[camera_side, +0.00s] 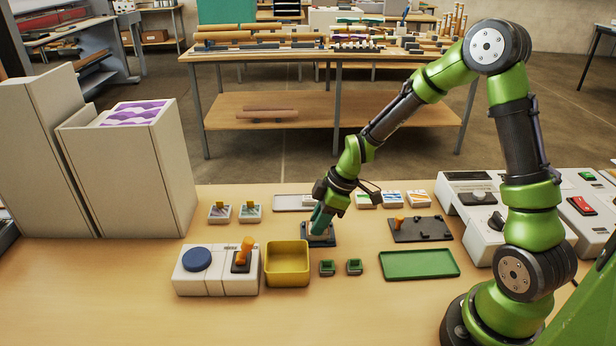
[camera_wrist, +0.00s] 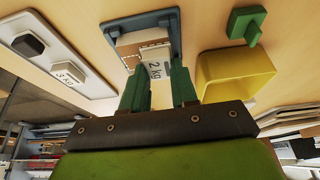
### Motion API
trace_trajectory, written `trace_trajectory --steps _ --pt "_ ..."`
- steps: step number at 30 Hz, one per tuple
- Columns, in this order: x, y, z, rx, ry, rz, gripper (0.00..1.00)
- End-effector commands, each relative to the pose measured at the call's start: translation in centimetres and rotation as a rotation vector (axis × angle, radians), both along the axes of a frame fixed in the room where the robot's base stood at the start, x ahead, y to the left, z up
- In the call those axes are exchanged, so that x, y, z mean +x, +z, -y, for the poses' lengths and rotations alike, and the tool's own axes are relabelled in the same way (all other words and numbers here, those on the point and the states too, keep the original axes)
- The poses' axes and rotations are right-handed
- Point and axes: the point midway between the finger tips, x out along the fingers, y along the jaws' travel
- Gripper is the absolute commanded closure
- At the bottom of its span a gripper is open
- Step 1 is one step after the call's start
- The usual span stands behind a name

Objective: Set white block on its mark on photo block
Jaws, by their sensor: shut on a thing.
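The white block (camera_wrist: 158,66), labelled "2 kg", is between the two green fingers of my gripper (camera_wrist: 158,90) in the wrist view. The gripper is shut on it. Right beyond it is a beige block (camera_wrist: 130,41), which looks like the photo block, with a dashed outline partly showing. It sits in a dark blue-grey tray (camera_wrist: 171,20). The white block overlaps the dashed outline in the picture; I cannot tell whether they touch. In the side view my gripper (camera_side: 319,228) points down over the blue tray (camera_side: 320,242) and mostly hides both blocks.
A yellow bin (camera_side: 287,264) stands close to the left of the tray. A green tray (camera_side: 419,265) and a dark plate (camera_side: 420,229) are to the right. A "3 kg" weight (camera_wrist: 68,73) sits on a pale tray.

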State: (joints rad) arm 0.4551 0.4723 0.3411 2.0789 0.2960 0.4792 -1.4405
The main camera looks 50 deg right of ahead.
Motion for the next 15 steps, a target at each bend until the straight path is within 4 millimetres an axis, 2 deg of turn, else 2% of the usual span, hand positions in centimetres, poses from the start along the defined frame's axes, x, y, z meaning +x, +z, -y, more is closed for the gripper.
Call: trace_trajectory --steps 5,6,7,15 --pt "0.0 0.01 0.02 0.0 0.0 0.0 1.0" --pt "0.0 0.01 0.01 0.0 0.0 0.0 0.67" --pt "0.0 0.01 0.01 0.0 0.0 0.0 0.63" --pt "0.01 0.03 0.02 -0.001 0.0 0.001 0.61"
